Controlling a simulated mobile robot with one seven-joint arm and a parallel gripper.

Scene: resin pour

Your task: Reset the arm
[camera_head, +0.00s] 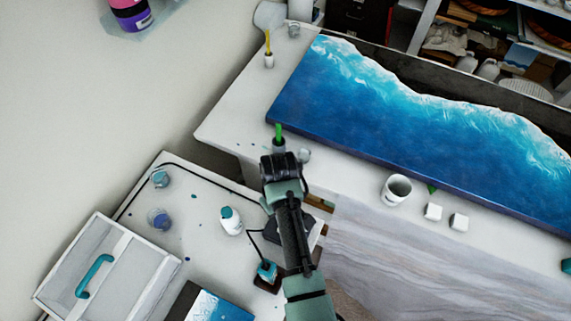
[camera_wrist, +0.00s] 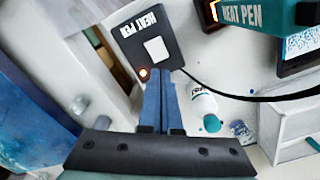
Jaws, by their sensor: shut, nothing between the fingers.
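My gripper (camera_wrist: 160,84) shows in the wrist view with its two blue fingers side by side and shut, nothing between them. The fingertips point toward a black box marked HEAT PEN (camera_wrist: 150,45), with a white square and a glowing spot at its lower edge. I cannot tell whether they touch it. In the head view my arm (camera_head: 292,225) reaches up from the bottom edge to the gap between the two work surfaces. The fingers are hidden there.
A blue-and-white resin slab (camera_head: 400,120) lies on the back table, with a white mug (camera_head: 396,189) and two white cubes in front. The left table holds a white bottle (camera_head: 230,221), small jars and a drawer box (camera_head: 125,265). A teal tool (camera_head: 266,270) stands near my arm.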

